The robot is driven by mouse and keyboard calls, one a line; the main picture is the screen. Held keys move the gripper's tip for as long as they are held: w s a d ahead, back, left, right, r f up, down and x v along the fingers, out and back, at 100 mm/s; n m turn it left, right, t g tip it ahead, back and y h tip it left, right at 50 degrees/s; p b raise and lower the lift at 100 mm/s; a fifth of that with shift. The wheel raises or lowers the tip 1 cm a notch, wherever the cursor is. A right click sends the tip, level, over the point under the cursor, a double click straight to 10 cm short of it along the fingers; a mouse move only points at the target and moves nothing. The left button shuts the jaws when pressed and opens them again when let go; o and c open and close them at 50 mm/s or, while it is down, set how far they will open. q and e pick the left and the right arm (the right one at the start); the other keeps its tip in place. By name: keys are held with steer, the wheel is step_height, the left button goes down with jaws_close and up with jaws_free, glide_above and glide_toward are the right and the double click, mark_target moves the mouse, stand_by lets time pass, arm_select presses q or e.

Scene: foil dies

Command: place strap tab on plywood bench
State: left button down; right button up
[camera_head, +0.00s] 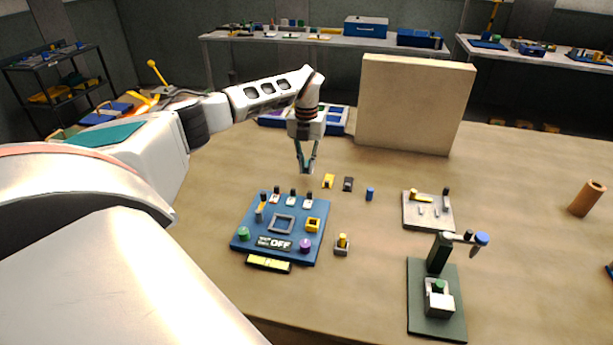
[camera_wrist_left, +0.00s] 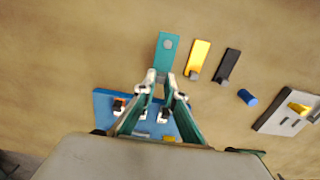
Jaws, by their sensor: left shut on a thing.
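My left gripper (camera_head: 306,165) points down over the plywood bench (camera_head: 530,240), behind the blue panel. In the left wrist view its fingers (camera_wrist_left: 165,90) are closed on a teal strap tab (camera_wrist_left: 166,50) with a grey round spot. The tab sticks out beyond the fingertips. In the head view the tab is hard to tell from the teal fingers, and I cannot tell whether it touches the bench. A yellow tab (camera_head: 328,181) and a black tab (camera_head: 348,184) lie to its right. My right gripper is not in view.
The blue panel (camera_head: 317,238) with knobs and switches lies in front of the gripper. A small blue cylinder (camera_head: 369,194), a grey plate (camera_head: 428,225) and a green stand (camera_head: 430,320) are to the right. A tall beige board (camera_head: 415,105) stands behind. Bench further right is mostly clear.

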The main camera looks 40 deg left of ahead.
mark_target(306, 172)
arm_select(q)
steer(key=shift+f, duration=2.15)
steer(key=c, duration=2.1)
jaws_free()
steer(key=shift+f, duration=0.15)
step_height(306, 172, up, 12)
steer(key=shift+r, duration=0.2)
steer(key=shift+s+f, duration=0.1)
steer(key=shift+s, duration=0.05)
